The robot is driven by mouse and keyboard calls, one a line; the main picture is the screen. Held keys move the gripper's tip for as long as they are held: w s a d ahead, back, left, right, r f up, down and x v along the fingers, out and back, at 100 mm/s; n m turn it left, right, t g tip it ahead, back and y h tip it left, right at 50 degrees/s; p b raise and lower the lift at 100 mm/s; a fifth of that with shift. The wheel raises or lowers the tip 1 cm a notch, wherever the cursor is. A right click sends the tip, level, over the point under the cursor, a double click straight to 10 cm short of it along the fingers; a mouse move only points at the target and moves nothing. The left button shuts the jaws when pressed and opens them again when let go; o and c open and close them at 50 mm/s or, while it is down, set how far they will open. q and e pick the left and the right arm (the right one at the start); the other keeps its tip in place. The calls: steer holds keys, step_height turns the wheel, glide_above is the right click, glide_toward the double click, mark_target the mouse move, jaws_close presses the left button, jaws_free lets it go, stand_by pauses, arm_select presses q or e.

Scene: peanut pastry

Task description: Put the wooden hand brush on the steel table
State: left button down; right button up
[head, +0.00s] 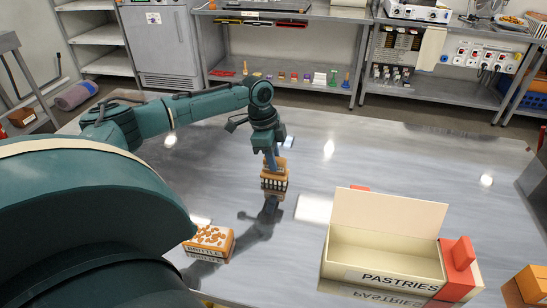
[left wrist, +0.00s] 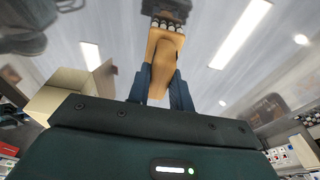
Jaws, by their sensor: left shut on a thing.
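The wooden hand brush (head: 274,182) is upright with its bristles downward, over the middle of the steel table (head: 410,165). My left gripper (head: 272,160) points down and is shut on its wooden handle. In the left wrist view the brush (left wrist: 162,60) sits between the two dark blue fingers of the gripper (left wrist: 161,90), with the bristles at the far end. The bristles are very close to the tabletop; I cannot tell whether they touch it. My right gripper is not in view.
An open cream box labelled PASTRIES (head: 390,262) stands at the front right. A small box topped with brown pieces (head: 208,240) stands at the front left. An orange box (head: 530,286) is at the right edge. The table around the brush is clear.

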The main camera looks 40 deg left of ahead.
arm_select(q)
steer(key=c, duration=1.7)
jaws_free()
steer(key=shift+f, duration=0.1)
steer(key=o, duration=0.4)
steer(key=shift+o, duration=0.2)
steer(key=v, duration=1.2)
